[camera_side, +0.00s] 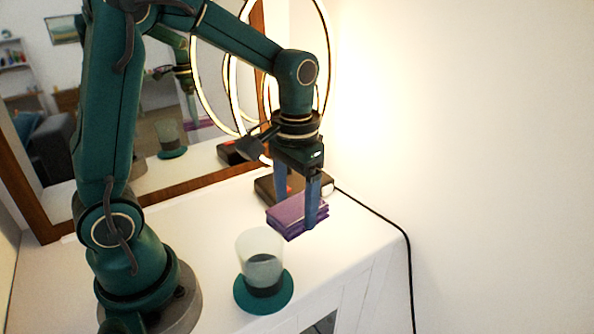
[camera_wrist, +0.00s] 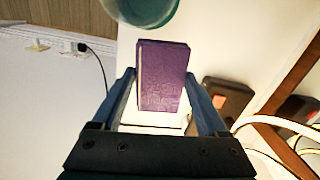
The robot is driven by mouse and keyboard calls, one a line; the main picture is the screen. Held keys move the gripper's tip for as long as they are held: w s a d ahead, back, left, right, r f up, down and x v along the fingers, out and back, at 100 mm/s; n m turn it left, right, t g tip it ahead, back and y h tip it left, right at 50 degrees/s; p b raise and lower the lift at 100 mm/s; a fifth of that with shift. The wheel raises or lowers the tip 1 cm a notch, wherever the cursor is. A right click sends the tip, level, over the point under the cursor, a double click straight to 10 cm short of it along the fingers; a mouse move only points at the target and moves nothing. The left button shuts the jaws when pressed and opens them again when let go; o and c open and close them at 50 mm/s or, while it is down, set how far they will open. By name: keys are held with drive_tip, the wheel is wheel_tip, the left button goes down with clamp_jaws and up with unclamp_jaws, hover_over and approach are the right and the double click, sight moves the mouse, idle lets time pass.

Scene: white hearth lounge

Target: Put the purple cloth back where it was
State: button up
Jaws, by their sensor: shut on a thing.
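The purple cloth (camera_side: 290,211) is a folded stack, held between the fingers of my gripper (camera_side: 297,200) near the right end of the white cabinet top. In the wrist view the purple cloth (camera_wrist: 162,75) sits between the two blue fingers of my gripper (camera_wrist: 160,95), which are shut on it. In the side view it appears to be above the surface, but the exact gap is hard to tell. Part of the cloth is hidden behind the near finger.
A glass (camera_side: 261,262) stands on a round teal coaster (camera_side: 248,297) in front of the cloth. A dark lamp base (camera_side: 265,190) with glowing rings is behind my gripper. A wood-framed mirror (camera_side: 158,203) leans at the back. A black cord (camera_side: 385,219) runs off the right edge.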

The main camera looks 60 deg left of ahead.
drive_tip(key=s+a+n, duration=0.3)
drive_tip(key=a+n, duration=0.1)
drive_tip(key=a, duration=0.3)
drive_tip(key=s+a+n, duration=0.3)
drive_tip(key=a, duration=0.3)
drive_tip(key=shift+n, duration=0.3)
drive_tip(key=shift+a+f, duration=0.2)
drive_tip(key=shift+f, duration=3.55)
drive_tip(key=o, duration=1.2)
drive_tip(key=shift+f, duration=0.1)
